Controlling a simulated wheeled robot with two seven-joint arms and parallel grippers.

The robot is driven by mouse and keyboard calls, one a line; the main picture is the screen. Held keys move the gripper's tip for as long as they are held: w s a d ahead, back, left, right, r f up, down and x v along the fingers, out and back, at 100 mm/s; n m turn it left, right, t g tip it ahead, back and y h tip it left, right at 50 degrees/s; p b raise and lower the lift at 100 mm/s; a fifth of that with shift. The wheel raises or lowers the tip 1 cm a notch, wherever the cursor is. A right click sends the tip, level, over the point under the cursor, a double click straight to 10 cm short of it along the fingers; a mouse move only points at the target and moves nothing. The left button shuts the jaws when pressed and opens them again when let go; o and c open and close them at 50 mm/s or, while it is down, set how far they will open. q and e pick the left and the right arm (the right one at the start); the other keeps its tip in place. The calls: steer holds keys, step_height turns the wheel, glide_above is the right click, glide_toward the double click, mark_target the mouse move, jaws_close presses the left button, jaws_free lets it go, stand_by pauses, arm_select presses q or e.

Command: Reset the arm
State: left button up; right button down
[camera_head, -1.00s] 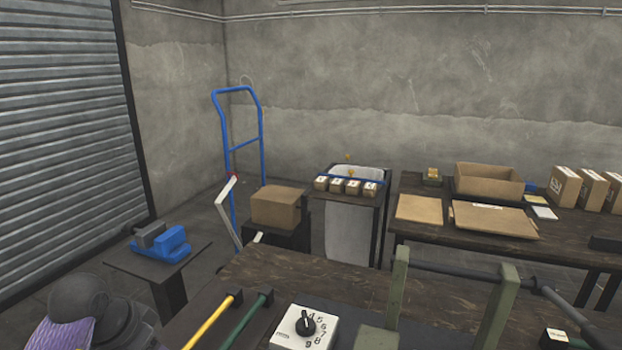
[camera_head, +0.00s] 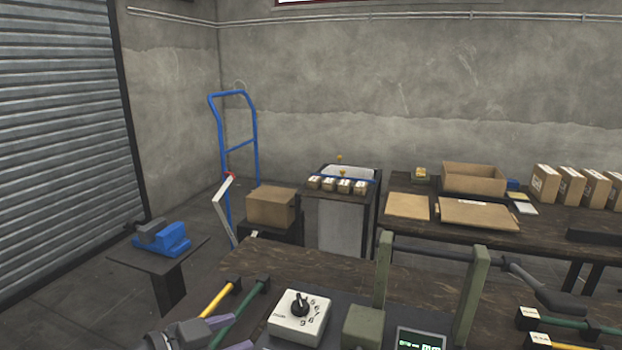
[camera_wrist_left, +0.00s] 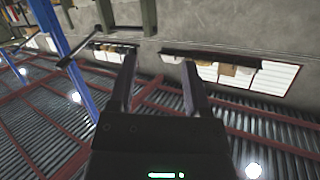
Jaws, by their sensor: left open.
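My left gripper (camera_head: 230,332) is at the bottom left of the head view, beside the lower ends of the yellow handle (camera_head: 219,298) and the green handle (camera_head: 240,312). Its body and purplish fingers are partly cut off by the frame edge. In the left wrist view the two dark fingers (camera_wrist_left: 158,62) stand apart with nothing between them, so it is open and empty. That view looks tilted, toward walls, a ribbed surface and lamps. My right gripper is not in view.
A white dial box (camera_head: 297,318) and a green press frame (camera_head: 472,295) stand on the near bench. A blue vise (camera_head: 172,238) sits on a small stand at left. Cartons and a blue hand truck (camera_head: 253,150) are behind.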

arm_select(q)
step_height(320, 180, up, 6)
steer(key=s+a+n+t+y, duration=0.25)
steer(key=n+t, duration=0.35)
steer(key=t, duration=0.5)
steer(key=s+a+f+n+g+y, duration=0.4)
steer(key=a+f+n+y, duration=0.35)
steer(key=y, duration=0.45)
steer(key=s+d+f+m+g+h, duration=0.2)
steer(key=s+d+f+g, duration=0.2)
steer(key=s+f+g, duration=0.5)
steer(key=s+d+f+m+g+h, duration=0.25)
steer(key=s+f+g, duration=0.3)
steer(key=s, duration=0.55)
steer(key=s+f+g, duration=0.1)
steer(key=s+f, duration=0.2)
steer(key=f, duration=1.5)
steer(key=s+a+f+g+y, duration=0.1)
steer(key=s+a+f, duration=0.3)
steer(key=s+f, duration=0.6)
steer(key=s, duration=0.3)
steer(key=shift+s, duration=0.15)
steer(key=shift+g, duration=0.25)
